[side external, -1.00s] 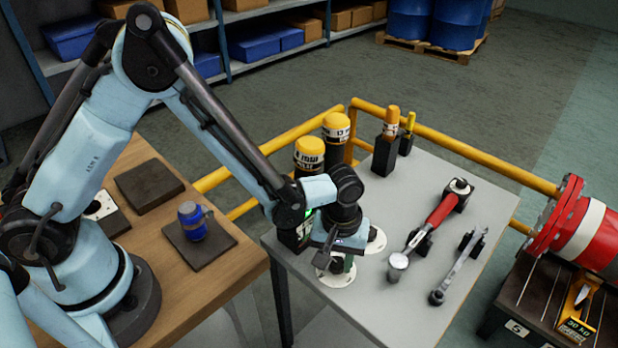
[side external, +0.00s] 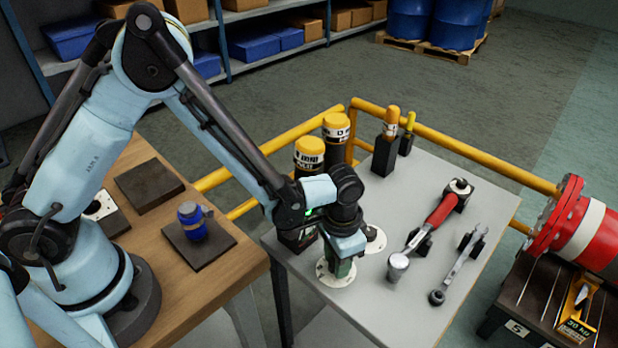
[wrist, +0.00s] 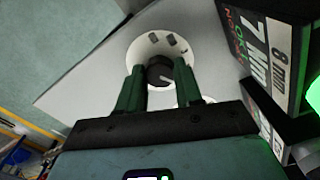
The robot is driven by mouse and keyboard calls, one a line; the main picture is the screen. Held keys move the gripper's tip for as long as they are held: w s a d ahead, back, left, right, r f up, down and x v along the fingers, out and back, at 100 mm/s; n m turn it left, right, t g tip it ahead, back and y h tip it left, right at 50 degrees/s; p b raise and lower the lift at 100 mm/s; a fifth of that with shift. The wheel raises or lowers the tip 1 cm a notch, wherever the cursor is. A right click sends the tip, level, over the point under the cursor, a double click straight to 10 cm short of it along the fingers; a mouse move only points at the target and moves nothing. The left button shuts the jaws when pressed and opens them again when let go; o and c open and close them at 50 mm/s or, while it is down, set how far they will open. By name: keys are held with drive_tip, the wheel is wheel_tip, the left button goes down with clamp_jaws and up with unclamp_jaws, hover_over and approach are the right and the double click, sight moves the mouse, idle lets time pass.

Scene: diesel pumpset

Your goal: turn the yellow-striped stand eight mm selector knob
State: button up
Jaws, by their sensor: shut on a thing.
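A dark round selector knob (wrist: 159,70) with a pale pointer mark sits on a white round plate (wrist: 178,55) in the wrist view. The green fingers of my gripper (wrist: 160,80) are shut on it, one on each side. In the side view my gripper (side external: 340,265) points down over the white plate (side external: 334,281) at the table's near left corner and hides the knob. Beside it, a dark stand block (wrist: 278,45) carries an "8 mm" label in the wrist view. I cannot make out a yellow stripe on it.
Two dark posts with yellow caps (side external: 309,150) stand behind my gripper, close to it. A second white plate (side external: 376,240) lies just to the right. A red-handled tool (side external: 436,215) and a wrench (side external: 462,262) rest farther right on the grey table (side external: 410,315).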

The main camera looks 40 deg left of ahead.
drive_tip(key=shift+m, duration=1.1)
drive_tip(key=o, duration=1)
drive_tip(key=shift+o, duration=0.2)
drive_tip(key=shift+r, duration=0.15)
wheel_tip(320, 180, up, 12)
